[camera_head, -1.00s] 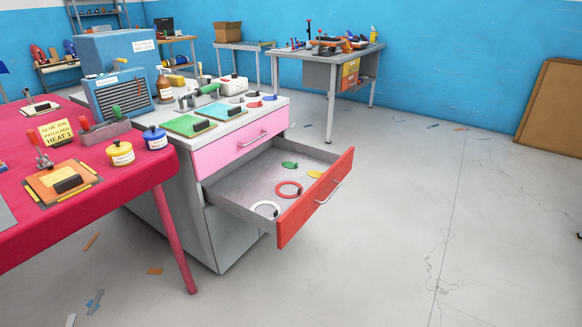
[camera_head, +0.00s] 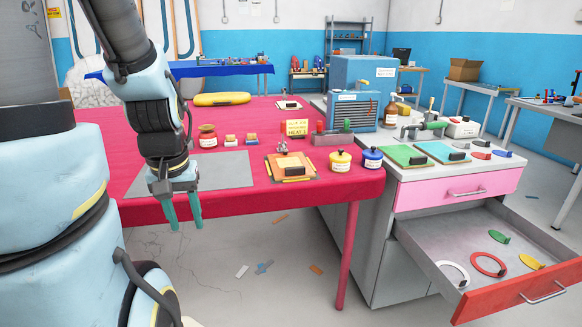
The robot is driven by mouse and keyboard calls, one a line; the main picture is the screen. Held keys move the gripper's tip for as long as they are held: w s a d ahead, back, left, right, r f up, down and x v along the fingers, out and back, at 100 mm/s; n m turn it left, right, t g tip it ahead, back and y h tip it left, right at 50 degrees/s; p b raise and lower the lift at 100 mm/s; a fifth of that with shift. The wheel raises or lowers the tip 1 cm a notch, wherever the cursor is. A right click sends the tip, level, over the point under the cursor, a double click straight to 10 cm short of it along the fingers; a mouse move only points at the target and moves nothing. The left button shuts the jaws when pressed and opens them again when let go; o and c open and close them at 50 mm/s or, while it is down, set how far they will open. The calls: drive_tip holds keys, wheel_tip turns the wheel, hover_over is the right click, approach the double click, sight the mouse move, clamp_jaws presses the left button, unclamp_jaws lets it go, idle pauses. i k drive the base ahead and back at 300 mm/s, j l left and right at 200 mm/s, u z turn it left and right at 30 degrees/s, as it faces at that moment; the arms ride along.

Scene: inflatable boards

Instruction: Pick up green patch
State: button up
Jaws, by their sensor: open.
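A small green patch (camera_head: 499,236) with a dark green tab lies in the open red-fronted drawer (camera_head: 424,247), near its back right. A flat green rectangular panel (camera_head: 405,156) with a black block on it lies on the cabinet top above. My gripper (camera_head: 184,212) points down over the near edge of the red-covered table, at the left. Its two teal fingers are apart with nothing between them. It is far to the left of the drawer and the green patch.
The red table (camera_head: 240,190) holds jars and a clamped orange board (camera_head: 291,166). A pink drawer (camera_head: 455,192) is shut above. Floor in front of the table is mostly clear.

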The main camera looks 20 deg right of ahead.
sight(500, 238)
drive_tip(key=i+l, duration=0.1)
drive_tip(key=l, duration=2.55)
